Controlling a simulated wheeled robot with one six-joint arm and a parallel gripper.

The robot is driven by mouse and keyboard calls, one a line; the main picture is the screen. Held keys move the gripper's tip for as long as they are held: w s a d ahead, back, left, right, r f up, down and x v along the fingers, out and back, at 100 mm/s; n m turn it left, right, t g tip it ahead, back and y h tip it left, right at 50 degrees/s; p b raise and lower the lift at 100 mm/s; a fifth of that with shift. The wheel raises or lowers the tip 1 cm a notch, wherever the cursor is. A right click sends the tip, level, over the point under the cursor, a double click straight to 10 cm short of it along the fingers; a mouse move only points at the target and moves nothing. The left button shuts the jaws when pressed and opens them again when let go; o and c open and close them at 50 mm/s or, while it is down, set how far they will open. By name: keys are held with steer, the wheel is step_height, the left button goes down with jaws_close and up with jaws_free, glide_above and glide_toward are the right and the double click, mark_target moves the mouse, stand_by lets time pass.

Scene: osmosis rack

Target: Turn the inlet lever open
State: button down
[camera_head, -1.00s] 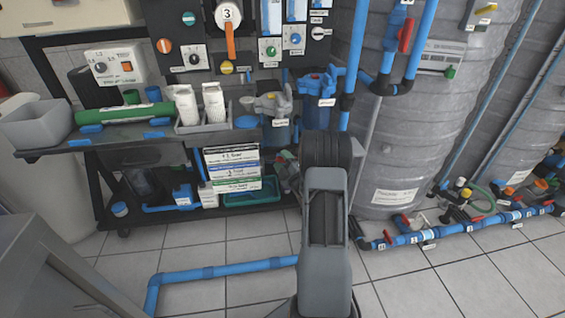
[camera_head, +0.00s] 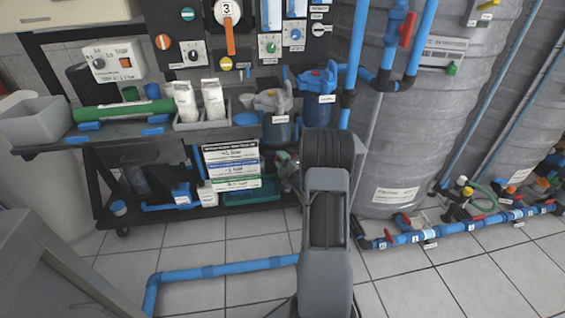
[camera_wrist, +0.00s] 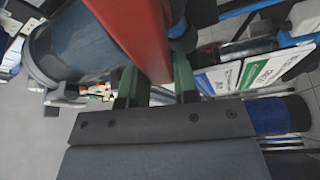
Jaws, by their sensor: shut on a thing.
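A red lever (camera_wrist: 140,35) fills the upper middle of the wrist view. My gripper (camera_wrist: 156,78) has its two green fingers on either side of the lever's lower end and is shut on it. A blue cylindrical housing (camera_wrist: 85,50) is close to the left of the lever. In the head view my forearm covers the gripper and the held lever. I cannot read a label on the lever, and its valve body is not clearly seen.
A shelf (camera_head: 105,143) holds bags and a green cylinder, with labelled boxes (camera_head: 232,165) below. Blue filter housings (camera_head: 277,130) stand near my arm. A large grey tank (camera_head: 390,150) is on the right.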

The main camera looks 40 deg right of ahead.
steer(key=shift+w+a+f+n+g+b, duration=0.1)
steer(key=shift+f+n+g+b, duration=0.3)
steer(key=shift+n+b, duration=0.6)
steer(key=shift+a+f+n+g+b, duration=0.1)
steer(key=shift+f+n+g+b, duration=0.3)
steer(key=shift+n+b, duration=0.6)
steer(key=c, duration=0.9)
jaws_free()
steer(key=shift+d, duration=0.1)
steer(key=s+p, duration=0.1)
steer(key=s, duration=0.3)
steer(key=s+p, duration=0.1)
steer(key=s, duration=0.4)
steer(key=s+a+p, duration=0.1)
steer(key=s, duration=0.3)
steer(key=shift+s, duration=0.4)
